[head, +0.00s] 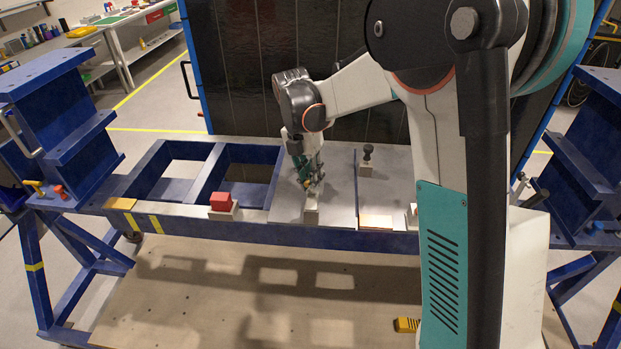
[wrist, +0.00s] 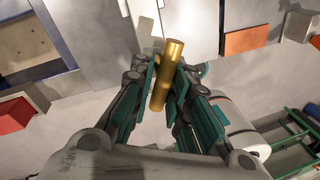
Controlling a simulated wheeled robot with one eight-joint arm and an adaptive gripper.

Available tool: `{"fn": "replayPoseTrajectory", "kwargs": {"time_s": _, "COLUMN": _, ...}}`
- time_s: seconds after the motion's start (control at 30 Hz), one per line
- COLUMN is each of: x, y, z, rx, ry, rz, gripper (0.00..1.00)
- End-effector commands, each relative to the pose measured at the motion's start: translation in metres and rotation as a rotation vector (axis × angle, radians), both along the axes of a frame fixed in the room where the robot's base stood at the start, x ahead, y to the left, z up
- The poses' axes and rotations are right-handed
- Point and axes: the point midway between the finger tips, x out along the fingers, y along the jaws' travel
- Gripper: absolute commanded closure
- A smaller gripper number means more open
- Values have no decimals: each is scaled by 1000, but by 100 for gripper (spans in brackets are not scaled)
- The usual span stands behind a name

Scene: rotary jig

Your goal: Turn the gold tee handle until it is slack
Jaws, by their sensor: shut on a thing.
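The gold tee handle (wrist: 168,72) shows in the wrist view as a smooth gold bar between my gripper's teal finger pads. My gripper (wrist: 162,88) is shut on it, with one finger on each side and the bar's far end sticking up past the pads. In the head view, my gripper (head: 311,184) points down over a light block (head: 312,216) on the front edge of the blue bench. The handle is mostly hidden there by the fingers. Its stem is hidden, and I cannot tell whether it is tight or slack.
A red block (head: 221,201) on a pale base stands left of my gripper on the bench (head: 190,218). A black knob (head: 367,151) on a pale block stands behind to the right. A flat orange-topped plate (head: 376,222) lies to the right.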

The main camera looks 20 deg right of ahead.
Motion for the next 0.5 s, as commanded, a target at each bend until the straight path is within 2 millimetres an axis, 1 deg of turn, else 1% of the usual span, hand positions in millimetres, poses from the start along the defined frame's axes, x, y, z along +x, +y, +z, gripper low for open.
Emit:
{"fn": "replayPoseTrajectory", "kwargs": {"time_s": 0.13, "x": -2, "y": -2, "z": 0, "rx": -3, "ry": 5, "rz": -3, "gripper": 100}}
{"fn": "replayPoseTrajectory", "kwargs": {"time_s": 0.17, "x": -2, "y": -2, "z": 0, "rx": -3, "ry": 5, "rz": -4, "gripper": 80}}
{"fn": "replayPoseTrajectory", "kwargs": {"time_s": 0.2, "x": -2, "y": -2, "z": 0, "rx": -3, "ry": 5, "rz": -4, "gripper": 71}}
{"fn": "replayPoseTrajectory", "kwargs": {"time_s": 0.23, "x": -2, "y": -2, "z": 0, "rx": -3, "ry": 5, "rz": -4, "gripper": 67}}
{"fn": "replayPoseTrajectory", "kwargs": {"time_s": 0.5, "x": -1, "y": -1, "z": 0, "rx": -1, "ry": 2, "rz": -3, "gripper": 67}}
